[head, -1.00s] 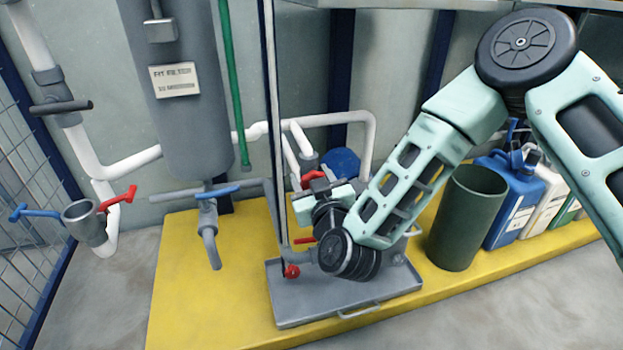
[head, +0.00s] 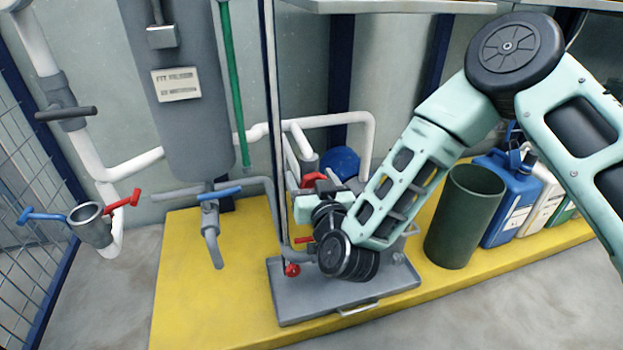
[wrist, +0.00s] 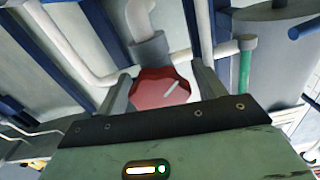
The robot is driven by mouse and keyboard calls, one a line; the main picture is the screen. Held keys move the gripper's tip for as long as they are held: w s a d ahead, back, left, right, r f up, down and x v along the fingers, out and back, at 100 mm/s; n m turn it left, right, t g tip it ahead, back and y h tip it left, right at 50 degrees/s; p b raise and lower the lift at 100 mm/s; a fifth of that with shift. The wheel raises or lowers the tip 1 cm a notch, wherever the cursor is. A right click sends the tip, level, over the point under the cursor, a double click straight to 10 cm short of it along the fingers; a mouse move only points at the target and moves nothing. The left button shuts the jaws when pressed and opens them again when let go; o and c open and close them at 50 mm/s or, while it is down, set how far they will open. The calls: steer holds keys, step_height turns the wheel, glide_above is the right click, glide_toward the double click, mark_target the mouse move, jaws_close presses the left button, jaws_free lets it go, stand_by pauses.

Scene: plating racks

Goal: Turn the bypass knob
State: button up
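The red knob (wrist: 158,88), with a pale pointer mark on its face, fills the gap between the two fingers of my gripper (wrist: 162,72) in the wrist view. A grey collar and pipe rise behind it. The fingers stand apart, one on each side of the knob; I see no clear contact. In the head view a red part (head: 312,180) shows just above my gripper's pale green hand, partly hidden. My wrist hides much of the pipework there. No label for the bypass shows.
A grey tray (head: 345,309) lies under my wrist on a yellow platform (head: 195,310). A small red knob (head: 292,270) and a thin upright post stand close by. A green bin (head: 465,215) and blue canister (head: 512,200) stand right; a grey tank (head: 185,100) stands left.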

steer(key=shift+s, duration=0.1)
steer(key=p+v, duration=0.1)
steer(key=v, duration=1.6)
steer(key=shift+s+d+r, duration=0.1)
stand_by(0.5)
